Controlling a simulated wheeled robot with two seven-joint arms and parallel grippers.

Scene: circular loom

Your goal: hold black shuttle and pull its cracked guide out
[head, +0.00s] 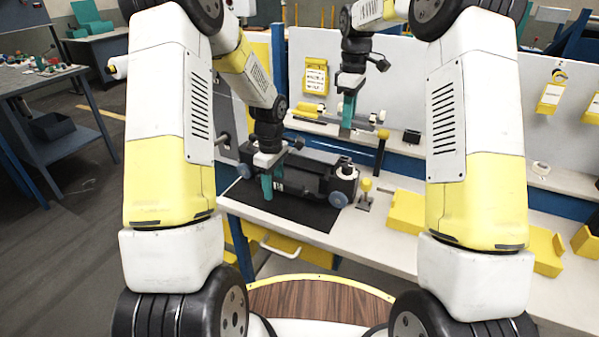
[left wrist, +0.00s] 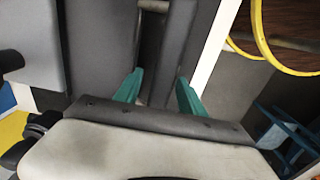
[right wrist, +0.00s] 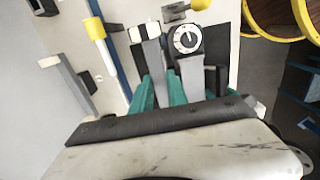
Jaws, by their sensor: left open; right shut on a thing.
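The black shuttle (head: 305,172) lies on a black mat (head: 318,219) on the bench, with a white round part at its right end (right wrist: 187,39). My left gripper (head: 268,187) is open and low over the shuttle's left part. In the left wrist view, its teal fingers (left wrist: 158,92) stand apart over the shuttle's dark body (left wrist: 115,40). My right gripper (head: 348,112) is raised above and behind the shuttle. It is shut on a grey bar with a white end (right wrist: 151,52), apparently the guide. I cannot make out a crack.
A tall yellow-topped post (head: 381,152) and a short yellow-knobbed stand (head: 365,191) are right of the shuttle. Yellow bins (head: 407,211) stand farther right. A small black block (head: 412,136) sits on the back ledge.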

